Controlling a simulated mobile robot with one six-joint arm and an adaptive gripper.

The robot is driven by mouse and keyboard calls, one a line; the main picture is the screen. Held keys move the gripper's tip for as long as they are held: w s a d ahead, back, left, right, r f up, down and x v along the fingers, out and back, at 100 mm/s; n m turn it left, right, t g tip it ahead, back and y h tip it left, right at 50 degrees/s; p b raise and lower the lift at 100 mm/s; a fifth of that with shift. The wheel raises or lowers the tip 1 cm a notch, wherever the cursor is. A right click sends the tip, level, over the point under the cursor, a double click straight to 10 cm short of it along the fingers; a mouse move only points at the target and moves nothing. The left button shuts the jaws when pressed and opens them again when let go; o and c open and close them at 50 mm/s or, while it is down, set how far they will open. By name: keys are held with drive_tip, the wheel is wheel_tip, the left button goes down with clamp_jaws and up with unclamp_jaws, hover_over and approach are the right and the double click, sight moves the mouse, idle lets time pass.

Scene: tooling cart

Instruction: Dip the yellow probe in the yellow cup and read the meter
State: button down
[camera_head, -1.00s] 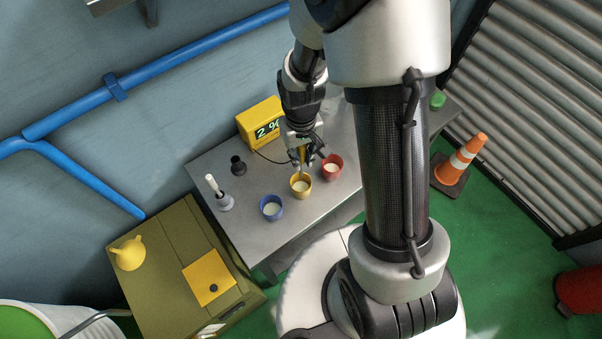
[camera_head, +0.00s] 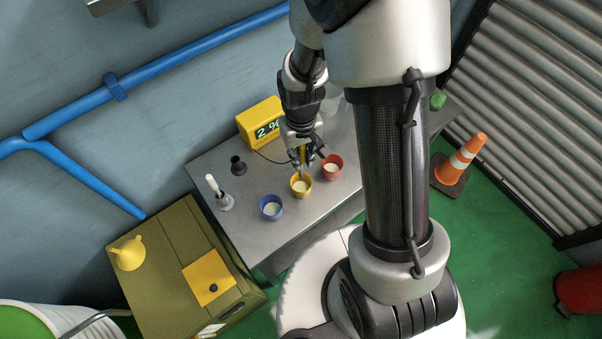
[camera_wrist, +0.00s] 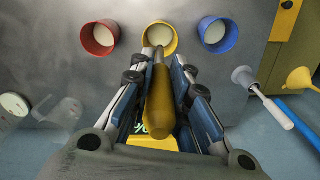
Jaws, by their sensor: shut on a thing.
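My gripper (camera_head: 302,152) is shut on the yellow probe (camera_wrist: 160,103), seen as a yellow handle between the fingers in the wrist view. The probe points down, and its grey tip (camera_wrist: 159,54) overlaps the yellow cup (camera_wrist: 172,49); I cannot tell how deep it sits. The yellow cup, holding pale liquid, also shows in the head view (camera_head: 301,193). The yellow meter (camera_head: 261,123) stands at the back of the cart and shows "2 %" in green, its right side partly hidden by my arm. A dark cable (camera_head: 268,159) runs from it.
The red cup (camera_head: 332,172) and blue cup (camera_head: 271,213) stand either side of the yellow one, both with pale liquid. A white-handled tool (camera_head: 212,186) in a grey holder and an empty black holder (camera_head: 238,166) are at the cart's left. An orange cone (camera_head: 459,160) stands right.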

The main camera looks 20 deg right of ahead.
sight(301, 148)
wheel_tip(301, 148, up, 4)
drive_tip(key=p, duration=0.3)
drive_tip(key=shift+r, duration=0.1)
idle(1.1)
